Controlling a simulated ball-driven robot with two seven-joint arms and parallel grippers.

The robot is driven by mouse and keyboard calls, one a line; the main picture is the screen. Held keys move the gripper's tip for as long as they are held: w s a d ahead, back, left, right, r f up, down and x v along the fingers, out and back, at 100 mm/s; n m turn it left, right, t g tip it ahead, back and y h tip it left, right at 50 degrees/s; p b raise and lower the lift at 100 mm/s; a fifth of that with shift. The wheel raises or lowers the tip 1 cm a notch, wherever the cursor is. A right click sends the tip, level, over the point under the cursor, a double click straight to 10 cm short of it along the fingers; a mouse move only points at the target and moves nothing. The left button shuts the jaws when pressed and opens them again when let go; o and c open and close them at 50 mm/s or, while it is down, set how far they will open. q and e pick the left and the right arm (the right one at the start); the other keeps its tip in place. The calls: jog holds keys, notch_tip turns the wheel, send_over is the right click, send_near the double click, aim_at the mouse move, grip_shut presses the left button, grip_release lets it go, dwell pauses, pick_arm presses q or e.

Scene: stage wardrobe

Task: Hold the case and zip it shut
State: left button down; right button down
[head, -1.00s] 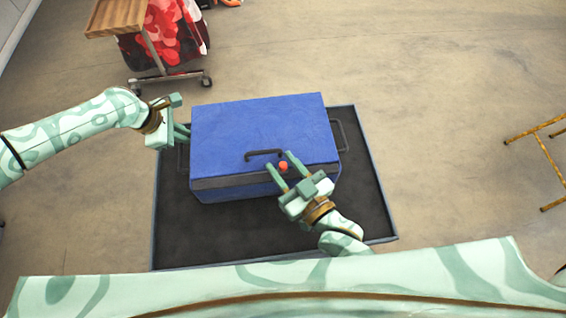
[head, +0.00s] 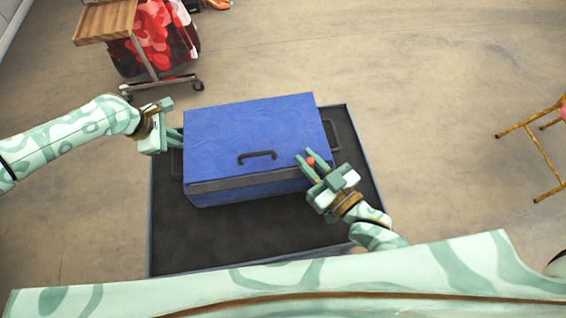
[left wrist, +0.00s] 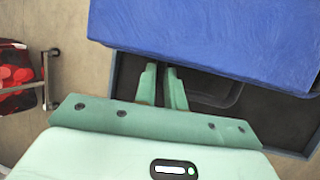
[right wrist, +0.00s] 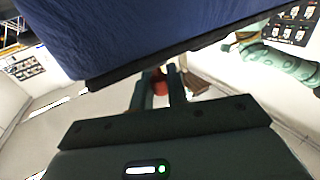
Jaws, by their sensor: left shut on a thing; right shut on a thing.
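A grey band (head: 230,184) runs along the front below the lid. My left gripper (head: 181,138) is shut at the case's left side handle (head: 177,163); the exact grip is partly hidden by the case in the left wrist view (left wrist: 165,88). My right gripper (head: 309,161) is shut on the red zip pull (head: 310,161) near the front right corner. The pull also shows between the fingers in the right wrist view (right wrist: 160,86).
The dark mat (head: 240,235) has a raised rim. A wheeled rack (head: 150,60) with red cloth and a wooden top stands at the back left. A wooden stool or frame (head: 540,150) stands far right. The floor around the mat is mostly clear.

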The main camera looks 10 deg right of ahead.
pick_arm(q)
jog(key=shift+a, duration=0.1)
pick_arm(e)
jog(key=shift+w+d, duration=0.1)
jog(key=shift+d, duration=1.55)
jog(key=c, duration=1.4)
grip_release()
pick_arm(q)
jog(key=c, duration=1.4)
grip_release()
jog(key=shift+d, duration=0.2)
pick_arm(e)
jog(key=v, duration=1.2)
pick_arm(q)
jog(key=shift+a, duration=0.1)
